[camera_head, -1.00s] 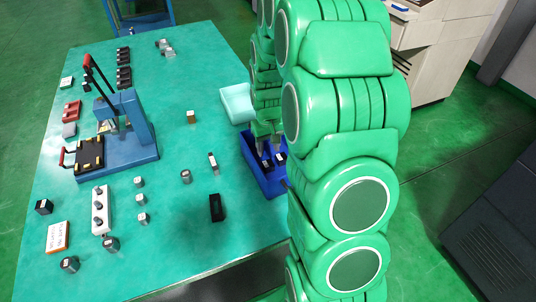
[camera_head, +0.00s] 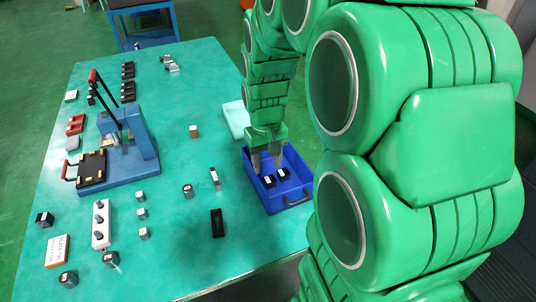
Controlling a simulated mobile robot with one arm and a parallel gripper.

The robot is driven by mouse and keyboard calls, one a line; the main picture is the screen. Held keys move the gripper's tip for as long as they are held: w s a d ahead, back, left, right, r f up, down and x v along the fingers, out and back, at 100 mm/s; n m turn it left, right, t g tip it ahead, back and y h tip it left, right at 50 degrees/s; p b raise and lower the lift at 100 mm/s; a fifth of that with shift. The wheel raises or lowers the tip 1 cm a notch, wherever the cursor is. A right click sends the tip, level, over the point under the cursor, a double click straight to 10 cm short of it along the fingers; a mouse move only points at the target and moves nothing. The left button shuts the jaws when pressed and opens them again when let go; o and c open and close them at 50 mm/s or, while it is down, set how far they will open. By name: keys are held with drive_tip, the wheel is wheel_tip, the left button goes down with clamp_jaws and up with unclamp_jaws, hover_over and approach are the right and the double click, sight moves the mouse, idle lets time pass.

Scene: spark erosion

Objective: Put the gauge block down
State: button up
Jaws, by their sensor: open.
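My gripper (camera_head: 267,164) is open, pointing down over the back part of a blue tray (camera_head: 290,201) at the table's right edge. Two small dark blocks with pale marks lie in the tray, a left one (camera_head: 268,182) and a right one (camera_head: 284,175). They are just in front of the fingertips, and nothing shows between the fingers. Which block is the gauge block I cannot tell at this size. My arm hides part of the area to the right of the tray.
A pale teal box (camera_head: 234,118) stands behind the tray, partly hidden by my arm. A black block (camera_head: 217,222) and several small metal pieces lie left of the tray. A blue press (camera_head: 135,150) stands farther left. The table between is mostly clear.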

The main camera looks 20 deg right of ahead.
drive_tip(key=s+a+r, duration=0.2)
drive_tip(key=s, duration=0.6)
drive_tip(key=s+a+r, duration=0.2)
drive_tip(key=s+r, duration=0.1)
drive_tip(key=s, duration=0.5)
drive_tip(key=s+a+r+g, duration=0.1)
drive_tip(key=s+r, duration=0.1)
drive_tip(key=s, duration=0.6)
drive_tip(key=shift+a+r, duration=0.15)
drive_tip(key=shift+a, duration=0.25)
